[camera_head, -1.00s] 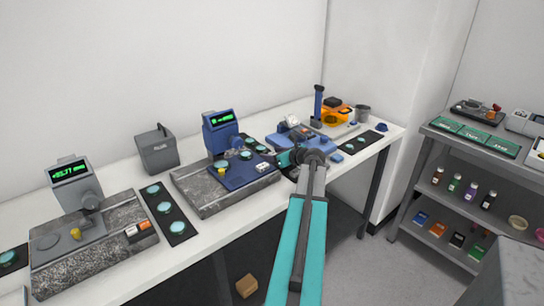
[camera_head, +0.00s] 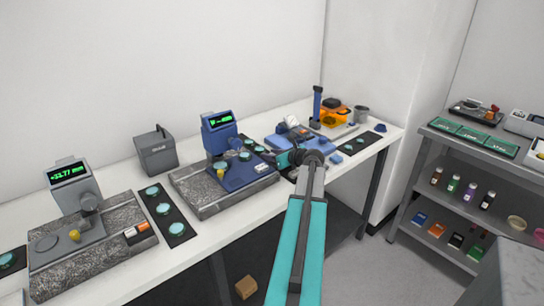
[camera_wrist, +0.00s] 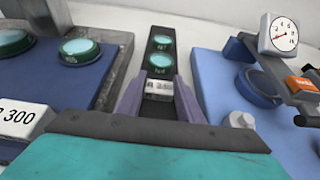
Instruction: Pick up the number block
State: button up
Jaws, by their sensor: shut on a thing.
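The number block (camera_wrist: 158,87) is a small whitish block with dark lettering. In the wrist view it sits between the two grey fingers of my gripper (camera_wrist: 158,92), which are shut on it. The lettering is too small to read surely. In the head view my gripper (camera_head: 286,158) is over the bench, just right of the blue instrument's base; the block is hard to make out there.
A blue instrument (camera_head: 219,133) on a granite plate stands left of my gripper, with a white "300" label (camera_wrist: 20,120) on its base. A dark strip with green discs (camera_wrist: 160,60) lies beyond. A blue device with a dial gauge (camera_wrist: 283,34) stands to the right.

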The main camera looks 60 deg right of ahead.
jog(key=shift+r, duration=0.15)
notch_tip(320, 180, up, 10)
jog(key=shift+f+b, duration=0.2)
jog(key=shift+b, duration=0.25)
dwell(0.5)
jog(key=shift+r, duration=0.2)
